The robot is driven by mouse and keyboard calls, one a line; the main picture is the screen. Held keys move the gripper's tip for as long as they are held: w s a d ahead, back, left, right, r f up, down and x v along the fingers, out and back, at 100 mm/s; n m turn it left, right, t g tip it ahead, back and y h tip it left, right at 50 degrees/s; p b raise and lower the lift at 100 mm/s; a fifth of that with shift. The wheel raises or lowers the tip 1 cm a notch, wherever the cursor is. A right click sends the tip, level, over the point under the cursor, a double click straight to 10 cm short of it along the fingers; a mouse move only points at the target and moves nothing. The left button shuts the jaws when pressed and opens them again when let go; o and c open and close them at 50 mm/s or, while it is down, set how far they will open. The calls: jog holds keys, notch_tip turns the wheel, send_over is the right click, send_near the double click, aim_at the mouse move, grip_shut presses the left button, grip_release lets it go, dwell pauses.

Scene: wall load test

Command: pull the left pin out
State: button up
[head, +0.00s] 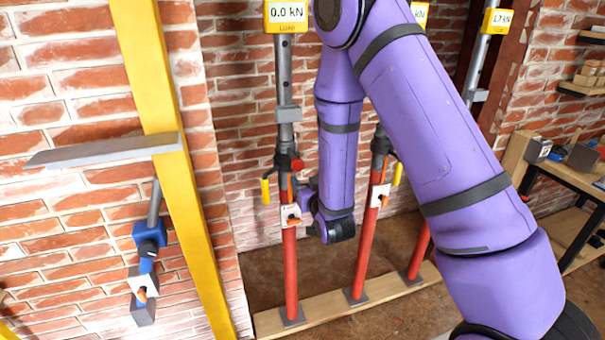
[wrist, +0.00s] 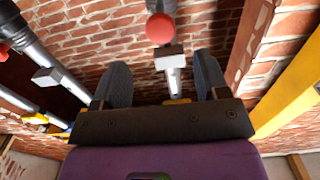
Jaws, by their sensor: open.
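The left prop (head: 290,255) has a red lower tube and a grey upper tube, with a yellow box reading 0.0 kN on top. The red round knob of its pin (head: 297,165) shows at the collar. In the wrist view what looks like the same red knob (wrist: 160,28) is above and between my fingertips. My gripper (wrist: 160,65) is open and empty, a finger on each side of the prop's grey tube and block as seen there. In the head view my wrist is just right of the left prop; my fingers are mostly hidden.
A middle prop (head: 362,250) and a right prop (head: 417,250) stand on the same wooden board (head: 330,318). A yellow post (head: 170,100) with a grey plate (head: 100,150) is at the left. A bench (head: 570,180) is at the right. My arm covers part of the props.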

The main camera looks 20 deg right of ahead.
jog(key=shift+s, duration=1.15)
jog(key=s+d+r+g, duration=0.2)
jog(key=s+r+g, duration=0.1)
jog(key=r, duration=0.5)
jog(key=s+d+r+g, duration=0.1)
jog(key=s+r+g, duration=0.2)
jog(key=r, duration=0.6)
jog(key=s+d+r+g, duration=0.2)
jog(key=s+r+g, duration=0.1)
jog(key=s, duration=0.9)
jog(key=s+d+r+g, duration=0.2)
jog(key=s+r, duration=0.3)
jog(key=s, duration=0.8)
jog(key=shift+r+g, duration=0.35)
jog(key=shift+g, duration=0.55)
